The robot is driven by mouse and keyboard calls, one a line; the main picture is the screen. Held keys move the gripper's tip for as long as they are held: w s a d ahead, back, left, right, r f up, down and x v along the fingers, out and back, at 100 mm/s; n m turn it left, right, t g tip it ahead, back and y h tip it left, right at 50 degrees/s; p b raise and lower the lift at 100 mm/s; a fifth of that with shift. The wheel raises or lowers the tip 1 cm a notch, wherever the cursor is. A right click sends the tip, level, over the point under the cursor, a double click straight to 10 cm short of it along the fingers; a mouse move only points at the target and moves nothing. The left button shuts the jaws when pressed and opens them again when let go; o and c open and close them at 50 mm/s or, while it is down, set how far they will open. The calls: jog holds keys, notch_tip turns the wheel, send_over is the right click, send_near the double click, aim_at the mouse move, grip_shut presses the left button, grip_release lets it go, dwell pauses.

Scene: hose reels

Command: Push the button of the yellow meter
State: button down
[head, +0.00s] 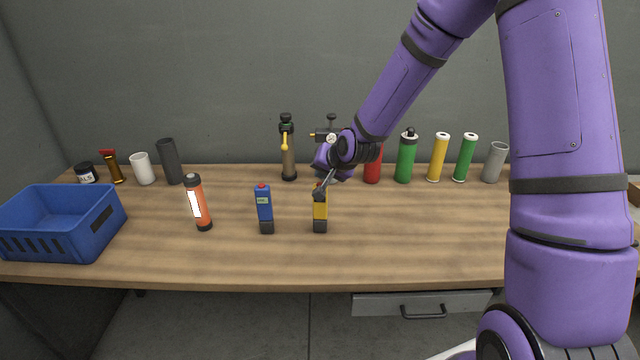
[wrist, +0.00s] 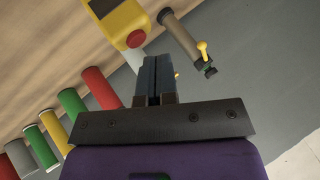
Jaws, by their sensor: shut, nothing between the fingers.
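The yellow meter (head: 320,213) stands upright on the table in front of my arm, with a dark base. Its upper part is partly covered by my gripper (head: 321,191) in the head view. In the wrist view the yellow meter (wrist: 117,20) is at the top, with a dark screen, and its red button (wrist: 136,39) faces my gripper. My gripper (wrist: 152,62) is shut and empty, its fingers just beside the button in that view. Whether they touch the button I cannot tell.
A blue meter (head: 265,208) stands left of the yellow one, and an orange-black flashlight (head: 198,203) further left. A blue crate (head: 101,216) is at the left edge. Several cylinders and a brown valve pipe (head: 288,160) line the back. The table front is clear.

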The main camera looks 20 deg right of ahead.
aim_at(322, 183)
jog(key=shift+r, duration=3)
